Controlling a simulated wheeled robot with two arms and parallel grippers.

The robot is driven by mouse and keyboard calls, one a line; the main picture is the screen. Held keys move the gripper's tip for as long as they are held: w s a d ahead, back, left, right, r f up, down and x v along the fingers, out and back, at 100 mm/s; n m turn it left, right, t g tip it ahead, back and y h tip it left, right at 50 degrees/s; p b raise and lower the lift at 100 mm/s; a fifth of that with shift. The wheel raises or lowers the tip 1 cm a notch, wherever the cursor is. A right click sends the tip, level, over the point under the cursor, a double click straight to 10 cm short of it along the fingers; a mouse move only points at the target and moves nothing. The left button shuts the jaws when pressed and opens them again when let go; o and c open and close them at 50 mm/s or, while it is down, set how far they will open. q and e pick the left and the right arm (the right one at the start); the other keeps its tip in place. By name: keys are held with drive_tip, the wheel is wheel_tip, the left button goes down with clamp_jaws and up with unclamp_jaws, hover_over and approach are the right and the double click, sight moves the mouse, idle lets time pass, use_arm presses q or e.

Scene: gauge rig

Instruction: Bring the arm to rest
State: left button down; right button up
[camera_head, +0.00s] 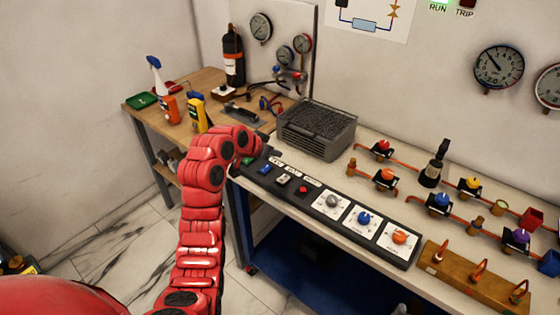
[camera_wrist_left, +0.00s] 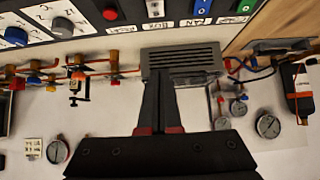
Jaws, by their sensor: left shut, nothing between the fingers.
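My red left arm (camera_head: 200,215) rises from the bottom of the head view and bends right at the top. My left gripper (camera_head: 274,152) is at its end, dark and small, near the left end of the black control panel (camera_head: 322,202) and in front of the grey vented box (camera_head: 318,130). In the left wrist view the two dark fingers (camera_wrist_left: 160,80) are together, with nothing between them. The grey box (camera_wrist_left: 185,58) shows behind them there, and the panel (camera_wrist_left: 75,22) runs along the top. My right gripper is not in view.
Pipes with coloured valves (camera_head: 441,200) and a wooden rack with hooks (camera_head: 470,278) fill the right bench. Marble floor (camera_head: 105,245) is open at left.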

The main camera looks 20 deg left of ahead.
use_arm(q)
drive_tip(key=shift+s+a+r, duration=0.15)
drive_tip(key=shift+s+r, duration=0.15)
drive_tip(key=shift+r, duration=0.15)
